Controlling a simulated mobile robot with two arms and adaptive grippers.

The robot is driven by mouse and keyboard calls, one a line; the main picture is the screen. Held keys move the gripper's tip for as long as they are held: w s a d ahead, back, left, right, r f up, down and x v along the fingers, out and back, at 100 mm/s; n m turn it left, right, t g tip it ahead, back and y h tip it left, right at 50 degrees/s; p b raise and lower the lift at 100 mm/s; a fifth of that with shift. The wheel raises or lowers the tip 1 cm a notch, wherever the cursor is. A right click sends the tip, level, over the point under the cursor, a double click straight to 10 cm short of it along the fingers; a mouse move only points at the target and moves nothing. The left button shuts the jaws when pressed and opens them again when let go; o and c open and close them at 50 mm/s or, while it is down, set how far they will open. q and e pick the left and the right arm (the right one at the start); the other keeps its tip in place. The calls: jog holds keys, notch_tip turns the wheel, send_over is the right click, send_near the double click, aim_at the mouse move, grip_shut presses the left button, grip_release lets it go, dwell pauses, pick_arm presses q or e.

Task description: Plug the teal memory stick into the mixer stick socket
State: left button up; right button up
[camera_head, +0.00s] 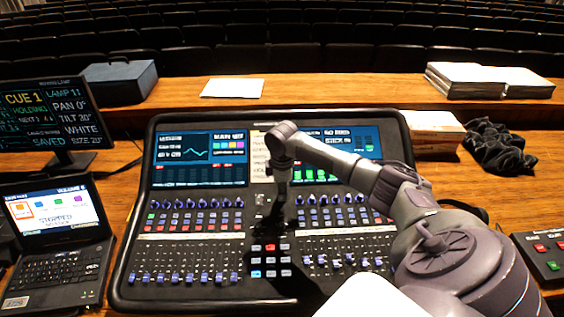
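The mixer (190,238) is a wide black desk with two screens, knobs, buttons and faders. My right arm reaches in from the right, and my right gripper (279,203) points down at the middle of the mixer, below the gap between the screens. Its fingers are small, dark and partly hidden, so I cannot tell whether they are open or shut. I cannot make out the teal memory stick. A small light fitting (260,199) shows just left of the gripper; I cannot tell if it is the stick socket. My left gripper is out of view.
A laptop (58,268) and a cue monitor (50,115) stand at the left. A dark box (118,82), a white sheet (232,88) and paper stacks (485,78) lie on the back ledge. Black cloth (497,150) and a button box (545,250) are at the right.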

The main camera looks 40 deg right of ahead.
notch_tip(320, 180, up, 9)
jog(key=shift+s+a+r, duration=0.2)
jog(key=shift+s+a, duration=0.1)
jog(key=shift+s, duration=0.1)
dwell(0.4)
